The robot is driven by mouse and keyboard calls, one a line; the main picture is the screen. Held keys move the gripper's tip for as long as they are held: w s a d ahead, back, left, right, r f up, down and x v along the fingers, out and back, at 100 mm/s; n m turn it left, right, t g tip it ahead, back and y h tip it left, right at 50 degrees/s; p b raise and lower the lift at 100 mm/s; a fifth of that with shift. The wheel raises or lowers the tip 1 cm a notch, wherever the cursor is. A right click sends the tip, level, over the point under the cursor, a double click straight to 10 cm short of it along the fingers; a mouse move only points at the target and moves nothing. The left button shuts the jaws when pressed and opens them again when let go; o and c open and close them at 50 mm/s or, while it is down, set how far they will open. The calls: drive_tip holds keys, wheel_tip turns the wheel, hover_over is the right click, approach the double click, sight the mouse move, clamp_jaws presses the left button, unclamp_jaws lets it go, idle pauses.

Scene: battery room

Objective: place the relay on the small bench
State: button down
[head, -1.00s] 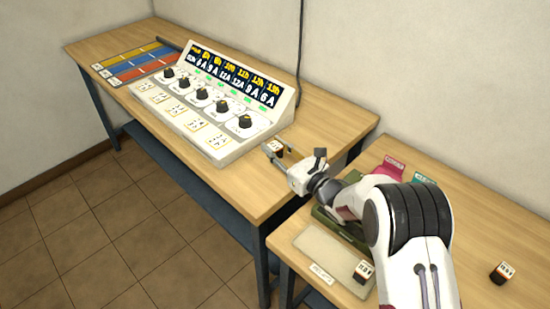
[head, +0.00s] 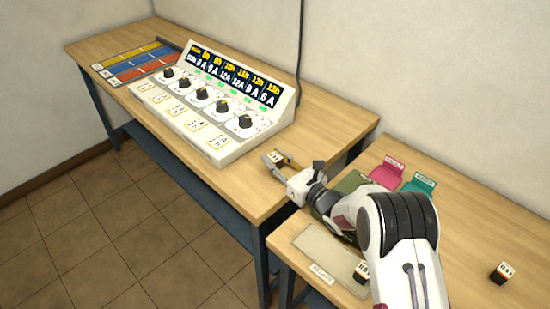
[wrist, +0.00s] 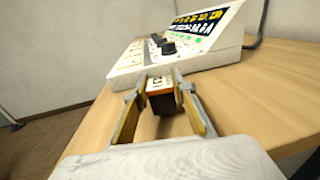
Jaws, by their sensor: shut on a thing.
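My gripper (head: 276,161) is shut on a relay (head: 275,157), a small dark block with a white and orange labelled top. In the wrist view, the relay (wrist: 160,96) sits between the two fingertips. It is over the near right end of the wooden bench (head: 235,187) that bears the console. I cannot tell whether its underside touches the wood. A second wooden bench (head: 470,225) stands to the right, partly hidden by my arm. The frames do not make clear which bench is the small one.
A sloped console (head: 215,105) with dials stands left of the gripper. A striped board (head: 140,62) lies beyond it. The right bench holds a green tray (head: 350,182), a beige mat (head: 318,247), pink (head: 385,173) and teal (head: 420,187) pieces, and relays (head: 361,270), (head: 502,272).

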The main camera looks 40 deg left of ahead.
drive_tip(key=shift+f, duration=0.2)
idle(0.3)
drive_tip(key=c, duration=1.7)
unclamp_jaws()
drive_tip(key=shift+d, duration=0.1)
drive_tip(key=shift+s+d+f, duration=0.1)
drive_tip(key=shift+s+d, duration=0.05)
drive_tip(key=shift+d, duration=1.1)
drive_tip(key=shift+s+d+r, duration=0.1)
drive_tip(key=shift+s+d, duration=0.05)
drive_tip(key=shift+d, duration=1.15)
drive_tip(key=shift+s+d+f, duration=0.1)
drive_tip(key=shift+s+d, duration=0.05)
drive_tip(key=shift+d, duration=1.1)
drive_tip(key=shift+w, duration=0.1)
